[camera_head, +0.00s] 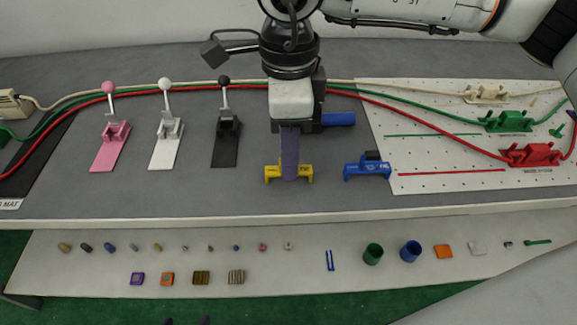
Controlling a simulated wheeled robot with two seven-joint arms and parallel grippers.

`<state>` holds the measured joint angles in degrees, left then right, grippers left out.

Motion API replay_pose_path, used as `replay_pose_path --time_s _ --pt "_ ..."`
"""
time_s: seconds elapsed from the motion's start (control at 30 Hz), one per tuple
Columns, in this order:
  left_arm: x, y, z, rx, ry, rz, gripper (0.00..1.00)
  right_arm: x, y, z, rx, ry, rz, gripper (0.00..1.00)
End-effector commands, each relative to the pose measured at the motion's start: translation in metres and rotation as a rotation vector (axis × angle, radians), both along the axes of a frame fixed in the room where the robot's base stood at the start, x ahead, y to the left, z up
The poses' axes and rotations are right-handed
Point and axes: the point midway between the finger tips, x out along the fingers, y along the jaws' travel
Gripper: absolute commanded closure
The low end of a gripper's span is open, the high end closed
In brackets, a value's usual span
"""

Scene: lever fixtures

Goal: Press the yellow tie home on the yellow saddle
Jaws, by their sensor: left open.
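The yellow saddle (273,174) sits on the grey bench top in the middle, near the front edge. My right gripper (290,178) points down onto its middle, its arm coming in from the upper right. Its fingers show as one purple-grey strip, so I cannot tell whether they are shut or lined up in this view. They hide the saddle's middle, and I cannot make out a separate yellow tie there. My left gripper (187,320) shows only as two dark fingertips, apart, at the bottom edge.
A blue saddle (368,172) with a dark block stands right of the yellow one. A blue bar (338,120) lies behind my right gripper. Pink (108,150), white (165,150) and black (225,150) lever fixtures stand left. Cables cross behind to the pegboard (430,150). Small parts lie on the lower shelf (300,285).

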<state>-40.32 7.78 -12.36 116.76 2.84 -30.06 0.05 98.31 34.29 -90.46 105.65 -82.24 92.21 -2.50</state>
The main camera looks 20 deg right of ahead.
Motion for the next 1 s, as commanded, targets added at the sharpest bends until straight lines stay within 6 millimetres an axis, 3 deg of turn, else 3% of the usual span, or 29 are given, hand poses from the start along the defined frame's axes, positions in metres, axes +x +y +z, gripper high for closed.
replay_pose_path --time_s 0.23,0.53,0.77,1.0 --pt "0.001 0.001 -0.002 0.002 -0.001 0.001 0.43 0.004 -0.002 -0.035 -0.001 0.001 -0.001 0.61" --pt "0.003 0.001 -0.001 0.002 -0.004 0.002 0.43 0.004 -0.002 -0.040 0.000 0.000 -0.001 0.61" --pt "0.003 0.001 -0.001 0.002 -0.005 0.001 0.43 0.004 -0.002 -0.040 0.000 0.000 0.000 1.00" --pt "0.003 0.001 -0.001 0.003 -0.004 0.001 0.43 0.004 -0.002 -0.039 0.000 0.000 0.000 1.00"
